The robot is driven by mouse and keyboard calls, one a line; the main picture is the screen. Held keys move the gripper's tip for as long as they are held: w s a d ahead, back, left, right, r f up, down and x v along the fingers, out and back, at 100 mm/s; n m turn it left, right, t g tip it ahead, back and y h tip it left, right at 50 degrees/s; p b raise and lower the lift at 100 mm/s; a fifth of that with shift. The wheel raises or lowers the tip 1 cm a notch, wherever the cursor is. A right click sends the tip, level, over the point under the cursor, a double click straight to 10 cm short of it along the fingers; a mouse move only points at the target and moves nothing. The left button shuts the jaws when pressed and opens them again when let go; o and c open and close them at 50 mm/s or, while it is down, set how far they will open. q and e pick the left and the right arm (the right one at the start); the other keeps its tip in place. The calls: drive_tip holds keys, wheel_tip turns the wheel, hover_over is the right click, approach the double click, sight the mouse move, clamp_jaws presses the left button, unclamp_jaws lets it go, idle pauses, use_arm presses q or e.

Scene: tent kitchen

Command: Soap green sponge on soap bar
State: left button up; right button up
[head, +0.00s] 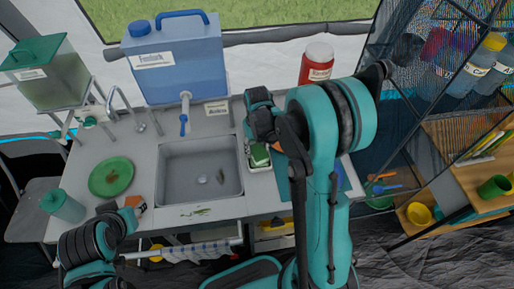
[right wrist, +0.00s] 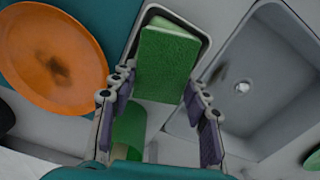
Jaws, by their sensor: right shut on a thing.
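The green sponge (right wrist: 165,65) sits at a small tray (right wrist: 205,55) between sink and orange plate in the right wrist view. It also shows in the head view (head: 259,155), right of the sink. My right gripper (right wrist: 160,84) has its fingertips on both sides of the sponge and is shut on it. A pale strip shows at the sponge's far end; I cannot tell whether it is the soap bar or the sponge's own layer. My left arm is at the lower left of the head view; its fingers are not clear.
The sink (head: 200,170) holds small scraps. A green plate (head: 111,177) and a teal canister (head: 63,205) are at the left. An orange plate (right wrist: 55,58) lies beside the tray.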

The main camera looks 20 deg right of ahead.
sight(257, 149)
idle(0.5)
drive_tip(key=shift+r+p, duration=2.5)
drive_tip(key=shift+r, duration=1.05)
drive_tip(key=shift+s+f, duration=0.1)
drive_tip(key=shift+f, duration=0.05)
